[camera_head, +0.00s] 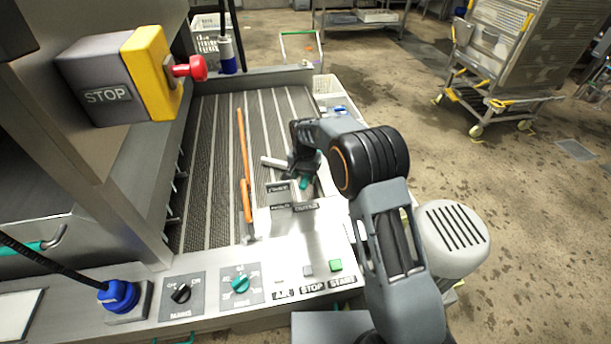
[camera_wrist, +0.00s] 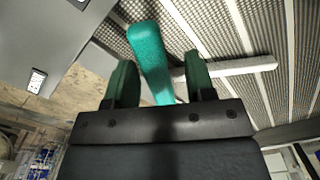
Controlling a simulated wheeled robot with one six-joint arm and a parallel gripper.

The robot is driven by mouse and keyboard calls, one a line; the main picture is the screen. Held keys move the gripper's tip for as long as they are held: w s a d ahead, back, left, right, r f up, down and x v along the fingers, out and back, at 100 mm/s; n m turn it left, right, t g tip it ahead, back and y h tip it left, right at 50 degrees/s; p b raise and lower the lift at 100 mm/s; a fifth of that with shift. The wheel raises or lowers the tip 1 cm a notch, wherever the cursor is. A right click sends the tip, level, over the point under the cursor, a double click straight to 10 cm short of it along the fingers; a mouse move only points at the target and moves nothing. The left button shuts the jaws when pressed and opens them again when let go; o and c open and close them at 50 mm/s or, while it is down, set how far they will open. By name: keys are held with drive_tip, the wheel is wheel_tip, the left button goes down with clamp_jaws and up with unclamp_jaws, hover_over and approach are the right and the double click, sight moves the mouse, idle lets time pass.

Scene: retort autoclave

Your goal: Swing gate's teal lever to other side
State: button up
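The teal lever (camera_wrist: 150,55) stands between my gripper's two green fingers (camera_wrist: 160,65) in the wrist view, with a gap visible on each side of it. The fingers are open and do not appear to close on it. In the head view my gripper (camera_head: 302,165) is over the right side of the slatted conveyor, and a small teal part of the lever (camera_head: 304,183) shows just below it. A pale bar (camera_head: 273,162) sticks out left of the gripper; it also shows behind the fingers in the wrist view (camera_wrist: 240,67). The lever's base is hidden.
An orange rail (camera_head: 243,150) runs along the conveyor (camera_head: 210,150), left of my gripper. A control panel (camera_head: 210,290) with knobs and buttons lies in front. A yellow box with a red stop button (camera_head: 190,69) juts out at upper left. A rack trolley (camera_head: 505,60) stands far right.

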drive_tip(key=shift+d, duration=0.1)
drive_tip(key=shift+r, duration=0.2)
wheel_tip(320, 180, up, 13)
drive_tip(key=shift+r, duration=0.2)
idle(0.3)
idle(0.6)
